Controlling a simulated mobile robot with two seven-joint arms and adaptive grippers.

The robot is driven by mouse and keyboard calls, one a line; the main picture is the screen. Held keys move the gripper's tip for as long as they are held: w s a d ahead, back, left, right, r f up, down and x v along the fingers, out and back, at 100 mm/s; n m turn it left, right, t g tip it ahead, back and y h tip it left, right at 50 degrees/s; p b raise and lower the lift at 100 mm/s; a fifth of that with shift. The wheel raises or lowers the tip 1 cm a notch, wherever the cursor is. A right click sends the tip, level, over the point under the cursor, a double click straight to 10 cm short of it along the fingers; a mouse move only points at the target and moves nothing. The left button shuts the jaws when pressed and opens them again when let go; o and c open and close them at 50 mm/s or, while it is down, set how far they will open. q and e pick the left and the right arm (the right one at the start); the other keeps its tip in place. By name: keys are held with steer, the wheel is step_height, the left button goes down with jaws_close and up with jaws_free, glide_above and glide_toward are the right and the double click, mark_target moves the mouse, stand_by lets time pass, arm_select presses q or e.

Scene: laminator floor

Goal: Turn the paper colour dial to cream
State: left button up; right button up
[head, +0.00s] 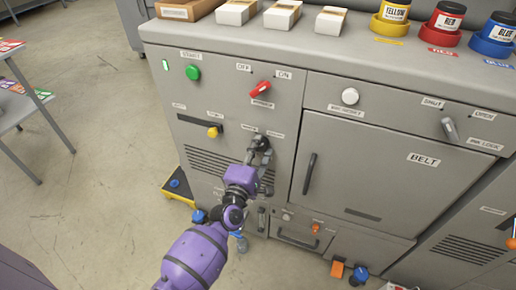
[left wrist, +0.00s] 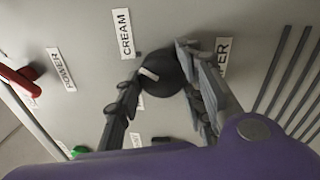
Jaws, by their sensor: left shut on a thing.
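The paper colour dial (head: 261,142) is a round black knob on the grey cabinet front. In the left wrist view the dial (left wrist: 163,80) shows a white pointer mark on its upper left part. The CREAM label (left wrist: 122,33) is above and left of it; whether the mark lines up with it I cannot tell. Another label (left wrist: 222,50), ending in "ER", is partly hidden behind a finger. My left gripper (head: 257,152) is shut on the dial, with a finger on either side in the left wrist view (left wrist: 160,92). My right gripper is not in view.
Above the dial are a red switch (head: 260,89) and a green button (head: 193,72). A yellow knob (head: 213,132) sits to its left. The belt door (head: 366,150) with its handle (head: 309,174) is to the right. Boxes and colour pots stand on the cabinet top (head: 335,55).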

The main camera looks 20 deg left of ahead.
arm_select(q)
steer(key=shift+w+a+r, duration=0.1)
steer(key=shift+a+r, duration=0.15)
steer(key=shift+r, duration=0.15)
steer(key=o, duration=0.9)
steer(key=shift+o, duration=0.9)
steer(key=shift+f, duration=0.2)
steer(key=s+f, duration=0.1)
steer(key=s, duration=1.1)
